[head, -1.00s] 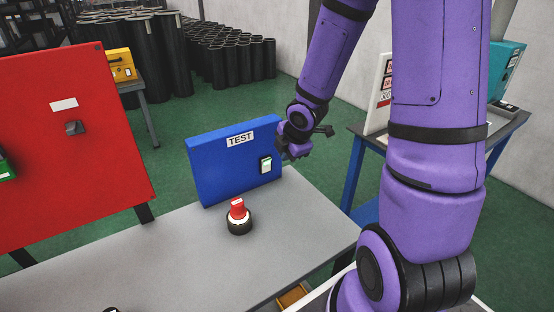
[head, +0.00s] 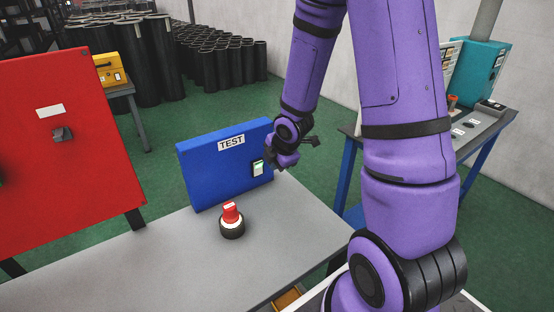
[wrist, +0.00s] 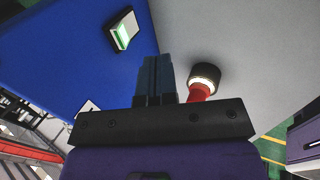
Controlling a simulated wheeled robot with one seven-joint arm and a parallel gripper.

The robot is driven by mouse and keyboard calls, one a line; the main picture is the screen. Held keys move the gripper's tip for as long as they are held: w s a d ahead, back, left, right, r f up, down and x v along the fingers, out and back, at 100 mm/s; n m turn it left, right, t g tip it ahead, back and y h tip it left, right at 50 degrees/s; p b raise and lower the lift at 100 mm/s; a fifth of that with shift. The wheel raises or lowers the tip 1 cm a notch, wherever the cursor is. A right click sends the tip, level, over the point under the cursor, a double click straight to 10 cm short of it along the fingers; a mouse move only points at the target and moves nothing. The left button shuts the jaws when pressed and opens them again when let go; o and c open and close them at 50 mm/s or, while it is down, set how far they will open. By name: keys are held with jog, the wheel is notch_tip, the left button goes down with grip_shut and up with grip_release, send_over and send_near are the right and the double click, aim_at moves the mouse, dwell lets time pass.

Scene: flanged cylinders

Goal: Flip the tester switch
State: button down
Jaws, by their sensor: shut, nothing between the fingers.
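The blue tester box (head: 200,170) stands on the grey table, with a "TEST" label (head: 231,143) near its top. The tester switch (head: 258,168) is a small rocker with a pale, greenish lit face in a dark frame, at the right of the box's front. In the wrist view the switch (wrist: 124,30) is up and left of my fingers, glowing green along one edge. My gripper (head: 272,167) is just right of the switch, partly hidden by my wrist. In the wrist view my gripper (wrist: 157,60) has its fingers together and empty, apart from the switch.
A red knob (head: 231,212) on a dark round base stands on the table (head: 170,255) in front of the box, close beside my fingers in the wrist view (wrist: 200,92). A large red panel (head: 65,170) stands at left. Another table with a teal box (head: 480,70) is at right.

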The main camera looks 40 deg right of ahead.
aim_at(260, 167)
jog(key=w+f, duration=0.5)
jog(key=w, duration=0.1)
jog(key=shift+w, duration=0.35)
jog(key=shift+f, duration=0.1)
jog(key=shift+w+r, duration=0.2)
jog(key=shift+w, duration=0.35)
jog(key=shift+s, duration=0.1)
